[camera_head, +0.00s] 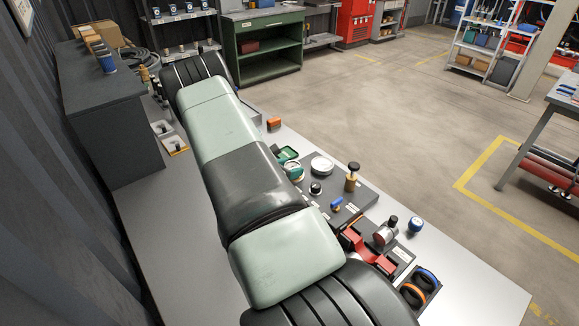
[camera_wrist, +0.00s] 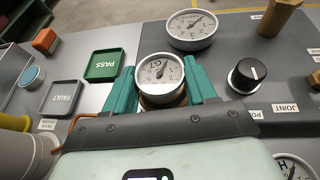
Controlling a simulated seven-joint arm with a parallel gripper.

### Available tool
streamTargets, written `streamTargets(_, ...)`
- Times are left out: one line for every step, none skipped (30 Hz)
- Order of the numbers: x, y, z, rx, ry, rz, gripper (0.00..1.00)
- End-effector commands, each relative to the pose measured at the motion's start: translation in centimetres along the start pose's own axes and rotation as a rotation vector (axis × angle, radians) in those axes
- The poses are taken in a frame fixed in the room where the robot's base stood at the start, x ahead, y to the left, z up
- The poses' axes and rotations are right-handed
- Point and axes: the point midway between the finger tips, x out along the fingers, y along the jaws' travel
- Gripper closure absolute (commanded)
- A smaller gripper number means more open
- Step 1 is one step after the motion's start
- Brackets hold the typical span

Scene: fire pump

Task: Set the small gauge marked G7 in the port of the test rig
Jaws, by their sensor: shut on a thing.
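The small gauge marked G7 (camera_wrist: 160,72) has a white face and a brass-coloured body below it. My gripper (camera_wrist: 161,84) is shut on it, with a teal finger on each side, in the wrist view. In the head view the gauge (camera_head: 294,171) shows beside my arm, at the near left edge of the test rig (camera_head: 335,183), a dark grey panel. The gauge's lower end is hidden behind my gripper's grey cover, and no open port shows. I cannot tell whether the gauge touches the rig.
The rig carries a larger gauge (camera_wrist: 192,28), a black knob (camera_wrist: 247,73) and a brass fitting (camera_head: 352,177). A green PASS tray (camera_wrist: 104,65) and grey FAULT tray (camera_wrist: 62,97) lie left of my gripper.

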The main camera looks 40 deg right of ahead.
Motion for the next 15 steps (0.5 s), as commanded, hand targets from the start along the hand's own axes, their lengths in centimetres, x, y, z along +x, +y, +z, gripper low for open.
streamTargets(0.06,0.03,-0.12,0.000,-0.001,0.001,0.78)
streamTargets(0.08,0.04,-0.18,0.000,-0.001,0.001,0.78)
streamTargets(0.10,0.04,-0.20,0.001,-0.001,0.001,0.78)
streamTargets(0.10,0.04,-0.18,0.001,-0.001,0.001,0.78)
streamTargets(0.09,0.04,-0.17,0.001,-0.001,0.000,0.78)
streamTargets(0.09,0.02,-0.20,0.001,0.000,0.000,0.38)
streamTargets(0.09,0.02,-0.20,0.000,0.000,0.000,0.33)
streamTargets(0.09,0.02,-0.20,0.000,0.000,0.000,0.29)
streamTargets(0.08,0.03,-0.21,0.000,0.000,0.001,0.22)
streamTargets(0.07,0.04,-0.21,0.000,0.000,0.001,0.18)
streamTargets(0.06,0.07,-0.22,0.000,0.000,0.002,0.18)
streamTargets(0.04,0.10,-0.23,0.000,0.001,0.002,0.18)
streamTargets(0.02,0.12,-0.23,0.000,0.001,0.003,0.18)
streamTargets(0.01,0.15,-0.24,0.000,0.001,0.003,0.18)
streamTargets(-0.01,0.18,-0.25,0.000,0.001,0.004,0.18)
